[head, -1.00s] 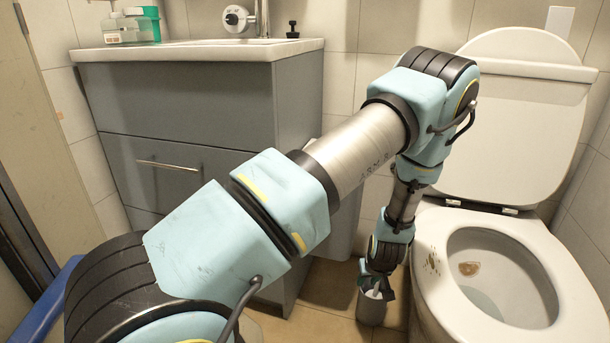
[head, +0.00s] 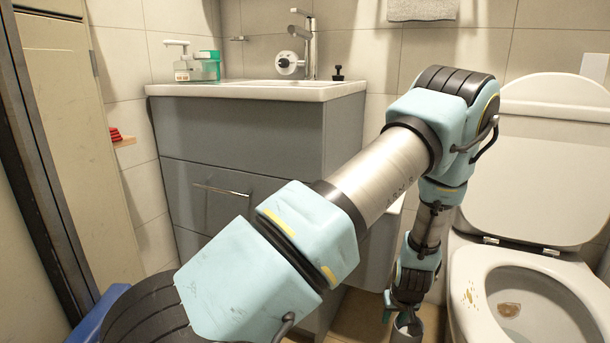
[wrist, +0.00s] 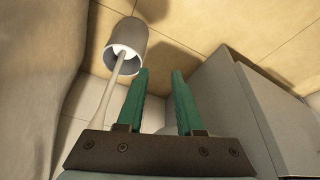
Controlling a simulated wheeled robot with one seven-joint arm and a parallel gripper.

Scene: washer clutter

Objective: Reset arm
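My gripper (wrist: 160,72) is open in the wrist view, with two green fingers apart and nothing between them. A grey toilet brush holder (wrist: 126,44) with a white brush (wrist: 101,97) in it is just left of the fingers. In the head view my arm reaches out and bends down between the cabinet and the toilet. My gripper (head: 389,306) is small and partly hidden there, close to the brush holder (head: 407,331) at the bottom edge.
The toilet (head: 470,312) stands close on the right with its lid up. A grey sink cabinet (head: 235,150) is on the left, with a soap bottle (head: 183,62) on its top.

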